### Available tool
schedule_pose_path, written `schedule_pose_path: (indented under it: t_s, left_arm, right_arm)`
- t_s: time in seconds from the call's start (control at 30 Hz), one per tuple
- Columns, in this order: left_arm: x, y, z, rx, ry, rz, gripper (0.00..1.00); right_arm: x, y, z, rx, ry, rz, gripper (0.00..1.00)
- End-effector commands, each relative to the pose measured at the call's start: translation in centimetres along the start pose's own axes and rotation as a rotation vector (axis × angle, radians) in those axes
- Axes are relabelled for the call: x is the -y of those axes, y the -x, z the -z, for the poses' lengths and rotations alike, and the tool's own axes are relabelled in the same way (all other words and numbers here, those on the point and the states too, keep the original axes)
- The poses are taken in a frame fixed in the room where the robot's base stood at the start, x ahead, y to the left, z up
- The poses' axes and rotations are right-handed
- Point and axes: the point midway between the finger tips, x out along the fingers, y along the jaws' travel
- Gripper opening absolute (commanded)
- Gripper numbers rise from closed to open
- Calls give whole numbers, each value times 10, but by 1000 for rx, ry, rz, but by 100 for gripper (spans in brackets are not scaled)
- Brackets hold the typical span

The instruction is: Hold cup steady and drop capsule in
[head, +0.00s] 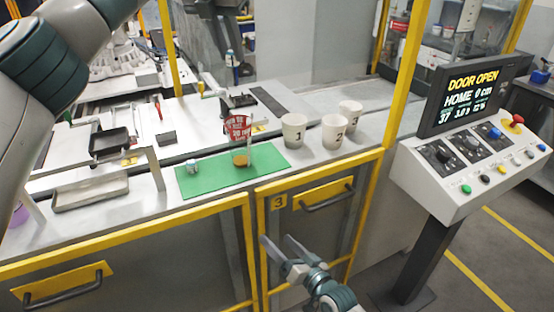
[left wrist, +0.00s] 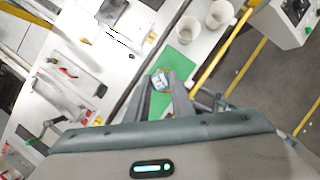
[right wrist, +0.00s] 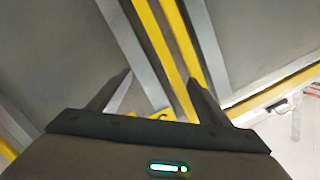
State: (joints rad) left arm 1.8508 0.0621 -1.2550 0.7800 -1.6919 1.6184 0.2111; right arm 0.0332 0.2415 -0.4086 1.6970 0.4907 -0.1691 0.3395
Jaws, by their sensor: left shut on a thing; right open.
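The fingers are not clear in the head view. A small silvery capsule (head: 191,166) lies at the mat's left end, apart from the cup. My right gripper (head: 276,246) is open and empty, in front of the yellow-framed cabinet; its spread fingers show in the right wrist view (right wrist: 158,90).
White numbered cups (head: 294,131) stand right of the mat. A grey tray (head: 90,193) and a black tray (head: 108,142) lie to the left. The control console (head: 470,165) stands at the right. The cabinet's front edge lies between my right gripper and the mat.

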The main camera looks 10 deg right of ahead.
Motion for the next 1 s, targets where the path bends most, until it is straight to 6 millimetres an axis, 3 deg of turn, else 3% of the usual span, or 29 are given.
schedule_pose_path:
  t_s: [0.03, 0.2, 0.5, 1.0]
  left_arm:
    - [0, 0, 0, 0, 0, 0, 0]
    - [0, 0, 0, 0, 0, 0, 0]
    - [0, 0, 0, 0, 0, 0, 0]
    - [0, 0, 0, 0, 0, 0, 0]
  right_arm:
    - [19, -2, 20, -29, -10, 40, 71]
    - [78, 0, 74, -101, -58, 163, 71]
    - [159, 18, 144, -180, -98, 344, 71]
    - [126, -29, 214, -55, 495, 282, 71]
